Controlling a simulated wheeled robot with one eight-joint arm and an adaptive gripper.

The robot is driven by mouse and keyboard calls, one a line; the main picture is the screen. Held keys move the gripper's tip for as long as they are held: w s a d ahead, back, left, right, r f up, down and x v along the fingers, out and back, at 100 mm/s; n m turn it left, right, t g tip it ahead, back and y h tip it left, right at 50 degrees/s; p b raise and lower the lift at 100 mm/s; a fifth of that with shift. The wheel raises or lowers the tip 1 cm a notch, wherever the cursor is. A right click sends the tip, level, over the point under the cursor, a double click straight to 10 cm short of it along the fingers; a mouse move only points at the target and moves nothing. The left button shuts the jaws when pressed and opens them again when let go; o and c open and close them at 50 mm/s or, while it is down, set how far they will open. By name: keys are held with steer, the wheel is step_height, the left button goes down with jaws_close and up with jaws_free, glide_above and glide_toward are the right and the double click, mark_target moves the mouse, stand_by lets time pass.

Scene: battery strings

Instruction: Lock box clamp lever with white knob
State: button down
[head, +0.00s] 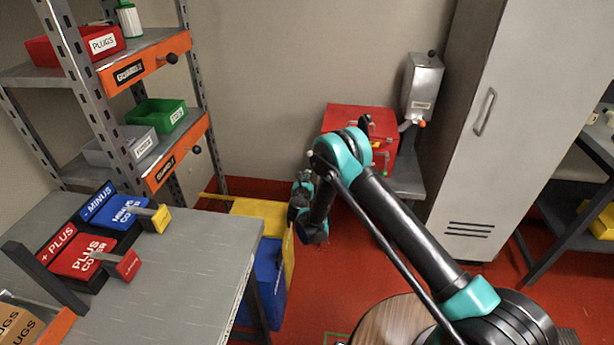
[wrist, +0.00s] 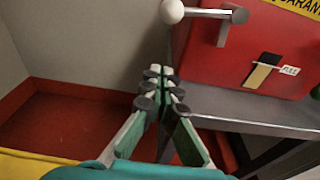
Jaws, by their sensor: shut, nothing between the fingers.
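In the wrist view, a white ball knob (wrist: 172,11) sits at the left end of a pale clamp lever (wrist: 208,13). The lever lies about level across the upper left of the red box (wrist: 262,45) and meets a grey metal bracket (wrist: 232,17). The knob reaches out at the box's left edge. My gripper (wrist: 162,76) is shut and empty, below the knob in the picture and apart from it. In the head view the red box (head: 350,113) stands by the back wall; my arm hides part of it, and its lever cannot be made out clearly.
The box rests on a grey shelf (wrist: 240,108), its edge close to the right of my fingers. A grey locker (head: 490,120) stands at the right and a metal dispenser (head: 421,85) above. Yellow and blue boxes (head: 263,275) stand left, beside the workbench (head: 185,260).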

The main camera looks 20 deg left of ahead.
steer(key=x, duration=0.7)
steer(key=r, duration=0.2)
steer(key=s+r, duration=0.1)
steer(key=r, duration=0.1)
steer(key=shift+d, duration=0.2)
steer(key=shift+s+a+r+m, duration=0.15)
steer(key=shift+r+m, duration=0.1)
steer(key=shift+r, duration=0.2)
steer(key=shift+w+a+r+m, duration=0.15)
steer(key=shift+r+m, duration=0.1)
steer(key=shift+r, duration=0.2)
